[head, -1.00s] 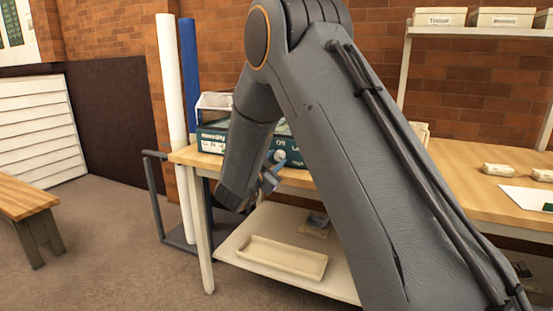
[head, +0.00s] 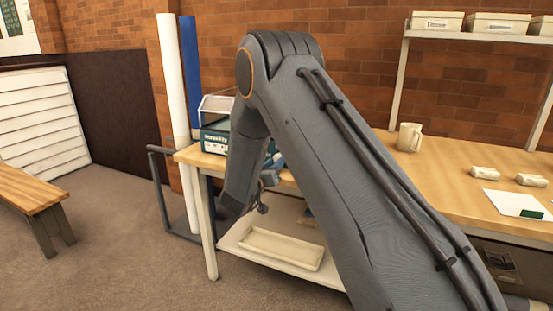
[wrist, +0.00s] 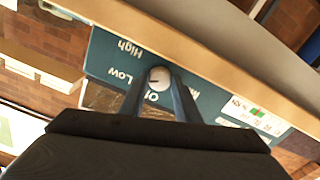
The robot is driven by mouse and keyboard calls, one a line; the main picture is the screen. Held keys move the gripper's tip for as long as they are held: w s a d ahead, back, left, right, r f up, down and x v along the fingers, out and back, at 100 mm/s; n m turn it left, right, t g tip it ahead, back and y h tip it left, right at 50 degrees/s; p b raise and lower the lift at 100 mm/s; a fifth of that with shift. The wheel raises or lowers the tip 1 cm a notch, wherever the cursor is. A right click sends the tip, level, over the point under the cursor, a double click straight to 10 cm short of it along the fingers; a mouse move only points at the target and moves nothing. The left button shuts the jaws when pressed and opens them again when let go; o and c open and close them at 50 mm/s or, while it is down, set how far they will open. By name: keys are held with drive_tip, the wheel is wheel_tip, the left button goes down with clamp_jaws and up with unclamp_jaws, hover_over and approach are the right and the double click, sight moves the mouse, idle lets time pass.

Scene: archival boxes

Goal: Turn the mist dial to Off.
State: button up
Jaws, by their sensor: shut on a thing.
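The mist dial (wrist: 159,78) is a small white round knob on the teal front panel (wrist: 205,84) of a unit. A short dark mark on it points towards the left in the wrist view. The panel lettering looks upside down there; "High" and "Low" read to the left of the dial. A word starting with "O" is partly hidden by a finger. My gripper (wrist: 158,92) has its two fingers on either side of the dial, shut on it. In the head view the teal unit (head: 214,141) stands at the table's left end, partly behind my arm.
A lower shelf carries a cream tray (head: 280,249). White and blue rolls (head: 178,120) stand left of the table. A bench (head: 28,195) is farther left.

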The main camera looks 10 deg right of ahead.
drive_tip(key=n+p, duration=0.1)
drive_tip(key=n, duration=0.2)
drive_tip(key=n+p, duration=0.2)
drive_tip(key=n, duration=0.1)
drive_tip(key=shift+s+d+n, duration=0.15)
drive_tip(key=shift+s+n, duration=0.05)
drive_tip(key=shift+n, duration=0.1)
drive_tip(key=n+p, duration=0.2)
drive_tip(key=n, duration=0.3)
drive_tip(key=shift+f+n+p, duration=0.1)
drive_tip(key=shift+n+p, duration=0.2)
drive_tip(key=shift+n, duration=0.1)
drive_tip(key=o, duration=0.8)
drive_tip(key=shift+d, duration=0.1)
drive_tip(key=shift+c, duration=0.2)
drive_tip(key=v, duration=0.8)
drive_tip(key=shift+b, duration=0.3)
drive_tip(key=shift+w, duration=0.15)
